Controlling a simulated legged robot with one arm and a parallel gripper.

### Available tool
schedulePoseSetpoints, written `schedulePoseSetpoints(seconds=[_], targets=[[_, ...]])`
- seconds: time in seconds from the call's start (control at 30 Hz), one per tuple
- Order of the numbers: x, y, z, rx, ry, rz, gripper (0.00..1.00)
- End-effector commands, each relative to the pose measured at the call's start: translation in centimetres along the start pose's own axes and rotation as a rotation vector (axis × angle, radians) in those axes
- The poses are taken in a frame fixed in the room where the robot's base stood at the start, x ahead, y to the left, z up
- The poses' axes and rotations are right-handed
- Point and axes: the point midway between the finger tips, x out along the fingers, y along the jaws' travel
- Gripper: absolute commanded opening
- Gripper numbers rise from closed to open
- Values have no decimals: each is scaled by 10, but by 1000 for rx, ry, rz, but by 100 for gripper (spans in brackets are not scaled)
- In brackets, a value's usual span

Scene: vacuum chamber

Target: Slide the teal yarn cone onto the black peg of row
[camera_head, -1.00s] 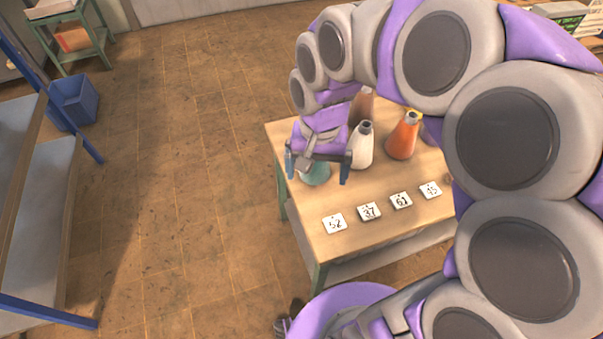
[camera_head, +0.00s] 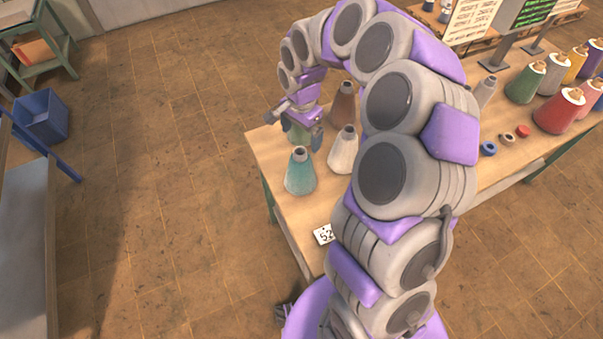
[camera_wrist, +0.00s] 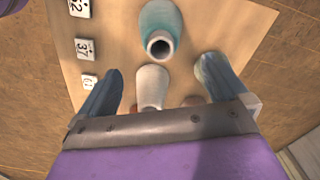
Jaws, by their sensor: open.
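The teal yarn cone (camera_head: 300,172) stands upright on the wooden table near its left edge. It also shows in the wrist view (camera_wrist: 160,25), top centre, with its dark open tip facing the camera. My gripper (camera_head: 297,128) is open, behind the teal cone in the head view and apart from it. In the wrist view the fingers (camera_wrist: 162,65) are spread wide, with a white cone (camera_wrist: 151,84) seen between them. I cannot make out a black peg in either view.
The white cone (camera_head: 343,152) and a brown cone (camera_head: 342,104) stand close to the right. Number cards lie on the table, one reading 52 (camera_head: 324,234). Several coloured cones, including a red one (camera_head: 560,112), stand at far right. My arm hides the table's middle.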

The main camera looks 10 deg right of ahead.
Motion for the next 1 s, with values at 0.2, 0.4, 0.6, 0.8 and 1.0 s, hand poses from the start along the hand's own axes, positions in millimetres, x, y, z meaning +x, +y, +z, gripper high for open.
schedulePoseSetpoints(seconds=[0.2, 0.4, 0.6, 0.8, 1.0], targets=[[41, -2, 4, -1, 2, 2, 100], [55, -2, 3, -2, 2, 1, 100], [76, 1, -1, -1, -2, -1, 100], [103, 1, -2, -3, -1, 0, 100], [108, 0, -1, -2, 2, 0, 100]])
